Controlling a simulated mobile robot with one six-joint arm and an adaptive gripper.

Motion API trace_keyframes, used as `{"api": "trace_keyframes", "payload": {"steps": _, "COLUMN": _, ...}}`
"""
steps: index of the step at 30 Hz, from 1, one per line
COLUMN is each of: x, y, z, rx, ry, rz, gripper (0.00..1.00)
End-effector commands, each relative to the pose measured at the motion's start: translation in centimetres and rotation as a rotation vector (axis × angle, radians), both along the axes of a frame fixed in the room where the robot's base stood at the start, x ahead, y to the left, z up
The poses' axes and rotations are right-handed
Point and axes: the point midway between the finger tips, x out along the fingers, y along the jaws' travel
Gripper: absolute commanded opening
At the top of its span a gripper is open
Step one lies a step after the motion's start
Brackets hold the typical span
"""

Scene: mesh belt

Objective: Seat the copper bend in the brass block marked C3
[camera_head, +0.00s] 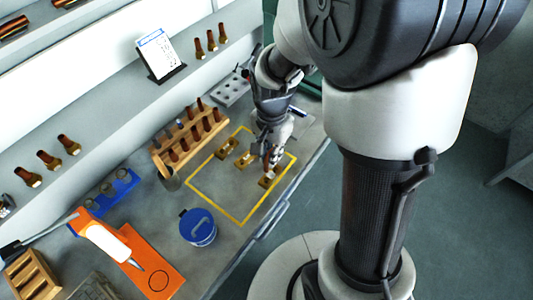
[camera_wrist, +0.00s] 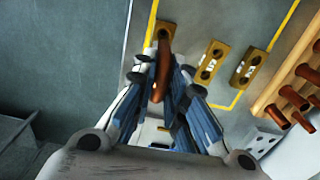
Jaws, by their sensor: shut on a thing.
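My gripper (camera_head: 272,148) is shut on a copper bend (camera_wrist: 162,68); the wrist view shows the brown curved pipe between the fingers. The bend's far end is over or at a brass block (camera_wrist: 167,32), the one nearest the bench's front edge, which also shows in the head view (camera_head: 266,183). I cannot tell whether the end is in a hole or just above it. Two other brass blocks, one in the middle (camera_wrist: 211,62) and one nearest the rack (camera_wrist: 247,68), stand apart with dark holes and white labels. The label markings are too small to read.
A yellow outline (camera_head: 216,206) surrounds the blocks. A wooden rack (camera_head: 160,156) with several copper pieces stands behind. A blue tub (camera_head: 198,228) and an orange board (camera_head: 150,262) lie to the left. A small sign (camera_head: 160,56) stands on the shelf. Bench is clear inside the outline's left part.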

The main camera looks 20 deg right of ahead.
Motion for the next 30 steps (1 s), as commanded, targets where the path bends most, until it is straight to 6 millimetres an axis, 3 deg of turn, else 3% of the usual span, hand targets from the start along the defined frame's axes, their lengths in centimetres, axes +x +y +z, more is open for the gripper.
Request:
{"api": "trace_keyframes", "payload": {"steps": 3, "x": 0.0, "y": 0.0, "z": -2.1, "rx": 0.000, "ry": 0.000, "rz": 0.000, "gripper": 0.00}}
{"api": "trace_keyframes", "payload": {"steps": 10, "x": 0.0, "y": 0.0, "z": -3.6, "rx": 0.000, "ry": 0.000, "rz": 0.001, "gripper": 0.00}}
{"api": "trace_keyframes", "payload": {"steps": 17, "x": 0.0, "y": 0.0, "z": -7.0, "rx": 0.000, "ry": 0.001, "rz": 0.001, "gripper": 0.00}}
{"api": "trace_keyframes", "payload": {"steps": 29, "x": 0.1, "y": 0.0, "z": -7.4, "rx": 0.000, "ry": -0.002, "rz": 0.001, "gripper": 0.00}}
{"api": "trace_keyframes", "payload": {"steps": 30, "x": 0.1, "y": 0.0, "z": -7.4, "rx": 0.000, "ry": -0.002, "rz": 0.001, "gripper": 0.15}}
